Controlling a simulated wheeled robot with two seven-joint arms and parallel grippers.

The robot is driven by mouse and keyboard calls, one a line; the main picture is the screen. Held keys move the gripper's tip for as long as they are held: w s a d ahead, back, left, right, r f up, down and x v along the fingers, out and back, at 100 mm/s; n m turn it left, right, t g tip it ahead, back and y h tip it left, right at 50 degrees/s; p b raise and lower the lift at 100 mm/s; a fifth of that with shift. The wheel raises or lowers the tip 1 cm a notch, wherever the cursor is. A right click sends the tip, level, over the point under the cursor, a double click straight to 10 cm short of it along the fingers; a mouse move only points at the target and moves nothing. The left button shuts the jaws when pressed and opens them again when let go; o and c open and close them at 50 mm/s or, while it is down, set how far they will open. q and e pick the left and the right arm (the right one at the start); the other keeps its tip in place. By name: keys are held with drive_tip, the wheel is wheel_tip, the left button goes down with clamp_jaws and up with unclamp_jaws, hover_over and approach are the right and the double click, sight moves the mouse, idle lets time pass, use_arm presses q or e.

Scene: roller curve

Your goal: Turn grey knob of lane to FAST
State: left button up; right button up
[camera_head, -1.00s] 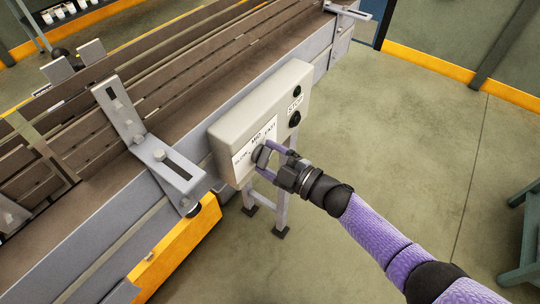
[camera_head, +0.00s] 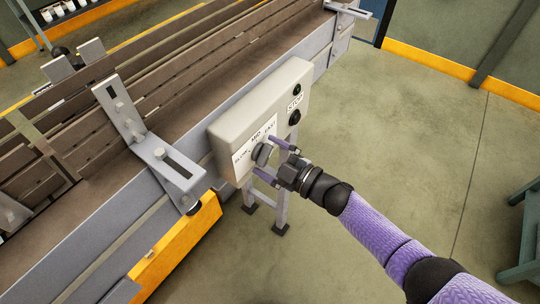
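The grey knob (camera_head: 261,153) sits on the front of a pale control box (camera_head: 228,133) on the conveyor's side. A white label above the knob reads SLOW, MID and FAST; the exact direction of the knob's pointer is too small to tell. My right gripper (camera_head: 271,157) is in front of the knob with its two purple fingers spread, one above right and one below. The fingers look apart from the knob. My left gripper is not in view.
Two dark buttons (camera_head: 295,117) with a STOP label are on the box's right part. The slatted conveyor (camera_head: 190,85) runs behind the box, with a metal bracket (camera_head: 168,168) to its left. Open floor (camera_head: 420,130) lies to the right.

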drive_tip(key=p+v, duration=0.1)
drive_tip(key=v, duration=0.9)
drive_tip(key=shift+f, duration=0.1)
drive_tip(key=s+d+f+m+h+b, duration=0.2)
drive_tip(key=s+d+f+m+h, duration=0.15)
drive_tip(key=f, duration=0.45)
drive_tip(key=s+d+f+m+h+b, duration=0.2)
drive_tip(key=f+m+h, duration=0.2)
drive_tip(key=f, duration=0.5)
drive_tip(key=s+d+f+m+h+b, duration=0.2)
drive_tip(key=d+f+m+h, duration=0.15)
drive_tip(key=f, duration=0.45)
drive_tip(key=s+f+m+g+h+b, duration=0.2)
drive_tip(key=s+f+g, duration=0.3)
drive_tip(key=s, duration=0.8)
drive_tip(key=s+f+m+g+h+b, duration=0.1)
drive_tip(key=s+f+m+g, duration=0.3)
drive_tip(key=s+f, duration=0.5)
drive_tip(key=s+g, duration=0.1)
drive_tip(key=s, duration=0.3)
drive_tip(key=shift+s+d+f+h+b, duration=0.25)
drive_tip(key=shift+d+f+h+b, duration=0.1)
drive_tip(key=shift+d+h+b, duration=0.05)
